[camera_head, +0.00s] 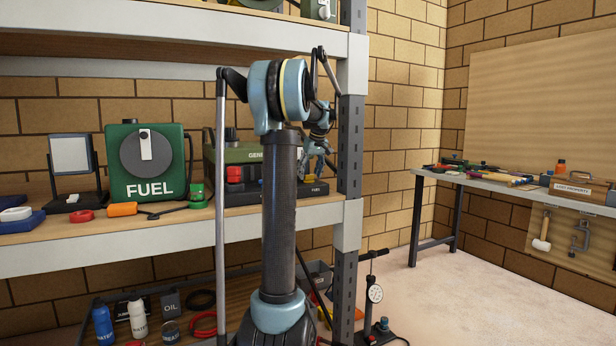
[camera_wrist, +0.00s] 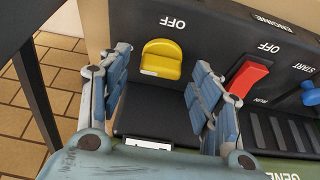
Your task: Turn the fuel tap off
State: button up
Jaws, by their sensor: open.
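In the wrist view a yellow knob (camera_wrist: 162,58) sits on a black panel under the word OFF. My gripper (camera_wrist: 160,82) is open, its two blue fingers on either side of the knob's near side, apart from it. Whether the yellow knob is the fuel tap I cannot tell, as its other lettering is not readable. A green FUEL box (camera_head: 115,187) with a dark round dial (camera_head: 135,168) and white pointer stands left on the shelf.
Beside the knob are a red ENGINE switch (camera_wrist: 247,76) and a blue START button (camera_wrist: 312,92). A grey shelf post (camera_head: 349,150) stands close to my gripper's right. The floor at right is mostly clear.

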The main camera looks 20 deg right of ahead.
jog(key=shift+w+f, duration=0.15)
jog(key=shift+f, duration=0.25)
jog(key=c, duration=1.1)
jog(key=shift+o, duration=0.2)
